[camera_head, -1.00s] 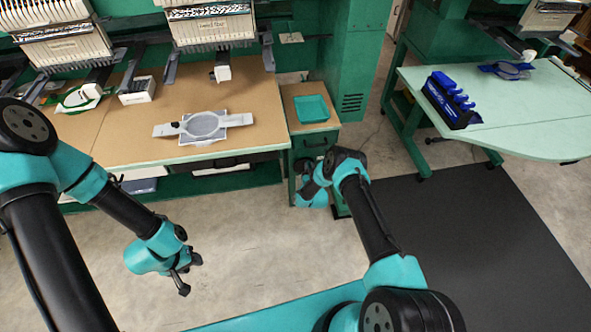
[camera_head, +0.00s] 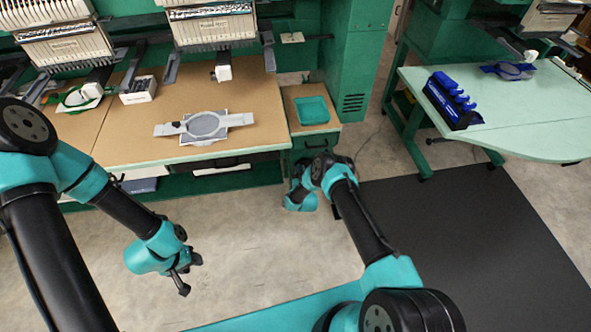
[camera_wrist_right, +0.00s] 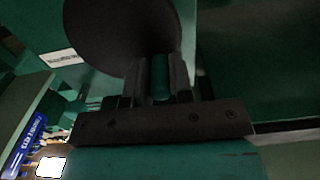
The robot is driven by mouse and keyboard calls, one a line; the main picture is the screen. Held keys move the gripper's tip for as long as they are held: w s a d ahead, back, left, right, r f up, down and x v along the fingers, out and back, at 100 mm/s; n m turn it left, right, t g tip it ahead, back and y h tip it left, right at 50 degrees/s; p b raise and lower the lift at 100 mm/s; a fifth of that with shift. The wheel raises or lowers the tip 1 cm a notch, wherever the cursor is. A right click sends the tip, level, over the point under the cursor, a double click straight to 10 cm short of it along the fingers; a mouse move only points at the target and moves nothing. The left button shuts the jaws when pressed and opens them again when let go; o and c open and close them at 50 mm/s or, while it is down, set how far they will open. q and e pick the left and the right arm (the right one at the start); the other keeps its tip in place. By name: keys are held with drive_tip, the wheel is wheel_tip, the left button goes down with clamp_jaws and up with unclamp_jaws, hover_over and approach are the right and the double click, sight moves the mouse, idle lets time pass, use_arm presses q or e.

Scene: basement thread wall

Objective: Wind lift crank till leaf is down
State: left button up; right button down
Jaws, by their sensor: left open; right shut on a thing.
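In the right wrist view my right gripper (camera_wrist_right: 160,85) is shut on a green upright crank handle (camera_wrist_right: 160,74), with a dark finger on each side. A dark round disc (camera_wrist_right: 115,35) shows behind the handle. In the head view my right wrist hides the crank and the fingertips, in front of the green cabinet by the brown bench. My left gripper (camera_head: 187,275) is open and empty above the bare floor at lower left. A pale green table top (camera_head: 515,115) stands level at the right; I cannot tell which part is the leaf.
A brown bench (camera_head: 120,150) under embroidery machines holds a grey hoop (camera_head: 205,125). A teal tray (camera_head: 312,110) sits on the small cabinet. A blue rack (camera_head: 452,100) stands on the pale table. A dark mat (camera_head: 470,240) covers the floor at right.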

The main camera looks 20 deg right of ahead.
drive_tip(key=shift+a, duration=0.3)
drive_tip(key=shift+w+a+f, duration=0.1)
drive_tip(key=shift+a+f, duration=0.05)
drive_tip(key=shift+f, duration=0.75)
drive_tip(key=shift+w+a+f, duration=0.1)
drive_tip(key=shift+f, duration=0.75)
drive_tip(key=c, duration=1)
unclamp_jaws()
drive_tip(key=shift+s+d, duration=0.1)
drive_tip(key=shift+r, duration=0.3)
drive_tip(key=shift+c, duration=0.5)
